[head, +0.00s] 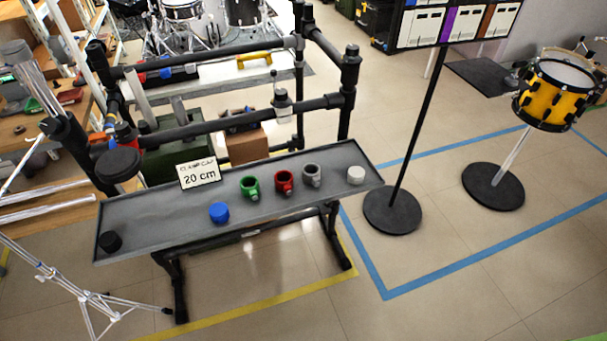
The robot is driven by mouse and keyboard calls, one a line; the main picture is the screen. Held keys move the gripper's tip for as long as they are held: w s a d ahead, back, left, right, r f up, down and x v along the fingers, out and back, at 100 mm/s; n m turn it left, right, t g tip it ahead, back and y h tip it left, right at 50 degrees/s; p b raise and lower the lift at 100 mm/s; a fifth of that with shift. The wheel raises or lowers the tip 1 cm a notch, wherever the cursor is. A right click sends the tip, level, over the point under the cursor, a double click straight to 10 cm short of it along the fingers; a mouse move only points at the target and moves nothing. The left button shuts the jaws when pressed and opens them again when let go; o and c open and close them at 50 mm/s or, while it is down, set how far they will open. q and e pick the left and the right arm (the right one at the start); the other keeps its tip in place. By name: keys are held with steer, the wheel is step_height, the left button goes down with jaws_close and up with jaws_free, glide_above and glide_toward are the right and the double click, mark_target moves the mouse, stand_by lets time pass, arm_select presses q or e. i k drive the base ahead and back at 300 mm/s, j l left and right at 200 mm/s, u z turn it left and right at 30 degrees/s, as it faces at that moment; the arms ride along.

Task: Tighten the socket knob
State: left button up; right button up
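Neither of my grippers shows in the head view. A grey tray (150,213) on black legs carries a green clamp-like socket piece (250,188), a red one (284,182) and a grey one (312,175), standing in a row. A blue knob-like cap (219,212), a white one (356,175) and a black one (110,242) also sit on the tray. A grey clamp (282,104) sits on the black rack bar (230,118) behind the tray. I cannot tell which piece is the socket knob, or how tight any knob is.
A sign (199,173) reading "20 cm" stands at the tray's back edge. A chrome tripod stand (75,290) is at the lower left. A black pole on a round base (392,210) and a yellow drum (556,97) stand to the right. Floor inside the blue tape is mostly clear.

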mark_target(52, 126)
steer(key=u, duration=1.25)
